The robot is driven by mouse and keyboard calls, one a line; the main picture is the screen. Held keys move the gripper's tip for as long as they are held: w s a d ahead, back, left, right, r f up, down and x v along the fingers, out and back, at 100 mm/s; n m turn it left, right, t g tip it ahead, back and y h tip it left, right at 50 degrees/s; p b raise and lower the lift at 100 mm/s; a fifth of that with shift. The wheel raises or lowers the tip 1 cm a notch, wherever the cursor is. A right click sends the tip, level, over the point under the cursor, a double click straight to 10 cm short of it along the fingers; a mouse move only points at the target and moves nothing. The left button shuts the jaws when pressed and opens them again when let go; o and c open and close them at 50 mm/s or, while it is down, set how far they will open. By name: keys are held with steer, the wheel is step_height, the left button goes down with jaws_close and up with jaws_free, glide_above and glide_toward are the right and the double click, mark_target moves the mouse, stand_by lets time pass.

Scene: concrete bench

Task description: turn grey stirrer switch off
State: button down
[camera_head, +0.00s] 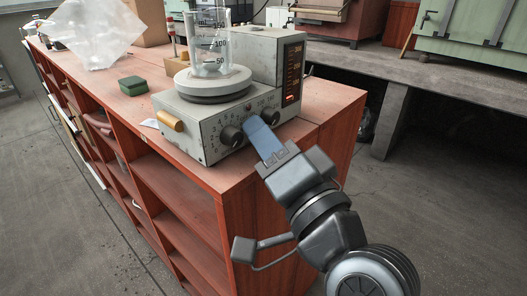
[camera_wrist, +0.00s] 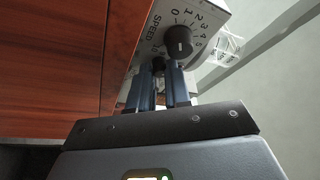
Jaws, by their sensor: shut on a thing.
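The grey stirrer (camera_head: 190,129) stands on the bench with a pale round plate on top and a sloped front panel. My gripper (camera_head: 258,126) reaches up to that panel, just right of a dark dial knob (camera_head: 232,136). A second dark knob (camera_head: 269,116) shows beside the fingers. In the wrist view, a dial knob (camera_wrist: 178,42) with numbers and the word SPEED stands clear of the fingers. My gripper's blue fingers (camera_wrist: 161,84) are shut on a small dark control (camera_wrist: 158,67) beside that dial. The fingers partly hide it, so its exact form and setting are unclear.
A glass beaker (camera_head: 210,48) stands on the stirrer plate. A green box (camera_head: 133,86) and a clear plastic bag (camera_head: 95,33) are farther left on the red wooden bench (camera_head: 325,96). An orange-lit display (camera_head: 292,75) is at the stirrer's right. Open floor lies right of the bench.

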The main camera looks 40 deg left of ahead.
stand_by(0.5)
steer(key=c, duration=1.1)
jaws_free()
steer(key=shift+p, duration=0.55)
